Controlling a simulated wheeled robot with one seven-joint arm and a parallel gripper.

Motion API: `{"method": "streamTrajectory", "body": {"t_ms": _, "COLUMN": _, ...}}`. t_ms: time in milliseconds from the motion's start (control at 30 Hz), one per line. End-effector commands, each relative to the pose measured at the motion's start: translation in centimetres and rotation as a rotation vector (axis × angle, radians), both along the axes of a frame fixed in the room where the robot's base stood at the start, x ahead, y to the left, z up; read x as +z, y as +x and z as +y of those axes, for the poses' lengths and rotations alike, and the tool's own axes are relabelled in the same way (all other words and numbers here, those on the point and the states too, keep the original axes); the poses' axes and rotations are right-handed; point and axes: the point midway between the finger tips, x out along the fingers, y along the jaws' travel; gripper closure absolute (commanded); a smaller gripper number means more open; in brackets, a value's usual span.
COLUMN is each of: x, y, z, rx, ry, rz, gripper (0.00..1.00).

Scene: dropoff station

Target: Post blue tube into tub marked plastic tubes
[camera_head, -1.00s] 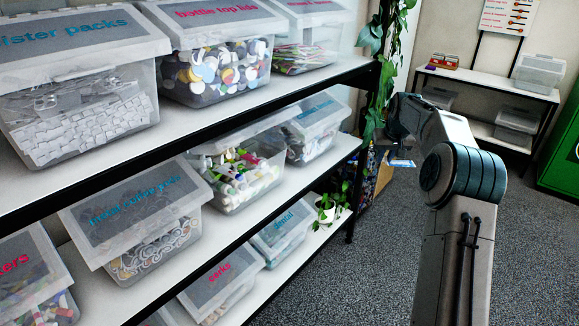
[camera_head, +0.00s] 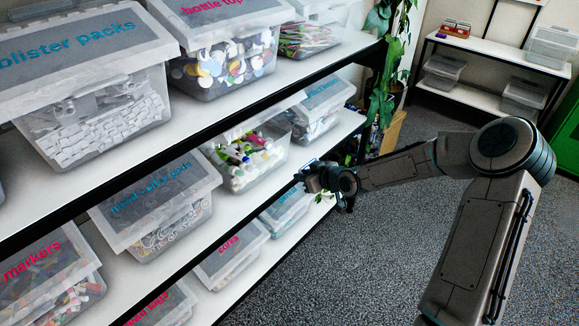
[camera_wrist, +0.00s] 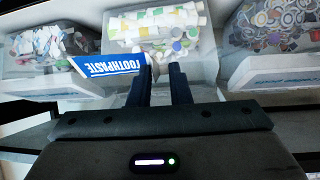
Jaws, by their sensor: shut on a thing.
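A blue and white tube (camera_wrist: 108,64) printed "TOOTHPASTE" is held by its cap end in my gripper (camera_wrist: 161,72), which is shut on it. The tube sticks out to the left of the fingers. Behind it in the wrist view is a clear tub (camera_wrist: 203,66) of mostly white tubes with coloured caps. In the head view an open tub (camera_head: 238,184) of similar tubes stands on the middle shelf, and its marking is not readable. My gripper (camera_head: 303,181) is just right of this tub, in front of the shelf edge. The tube is hard to make out in the head view.
Tubs of metal coffee pods (camera_head: 150,245) and a blue-labelled tub (camera_head: 318,128) flank the open tub. The upper shelf (camera_head: 300,62) overhangs from above. Lidded tubs and a small plant are below. The floor (camera_head: 390,240) to the right is clear.

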Motion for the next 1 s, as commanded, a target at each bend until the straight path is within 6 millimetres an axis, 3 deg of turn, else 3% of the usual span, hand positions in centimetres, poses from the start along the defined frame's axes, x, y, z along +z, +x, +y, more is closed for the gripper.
{"method": "streamTrajectory", "body": {"t_ms": 33, "x": 1.3, "y": -1.4, "z": 1.3, "rx": 0.033, "ry": 0.017, "rz": -0.014, "gripper": 0.95}}
{"method": "streamTrajectory", "body": {"t_ms": 133, "x": 2.5, "y": -3.2, "z": 3.0, "rx": 0.077, "ry": 0.042, "rz": -0.037, "gripper": 0.95}}
{"method": "streamTrajectory", "body": {"t_ms": 333, "x": 3.3, "y": -4.5, "z": 4.4, "rx": 0.111, "ry": 0.061, "rz": -0.054, "gripper": 0.95}}
{"method": "streamTrajectory", "body": {"t_ms": 1000, "x": 2.6, "y": 0.7, "z": 11.1, "rx": 0.111, "ry": 0.061, "rz": -0.054, "gripper": 0.95}}
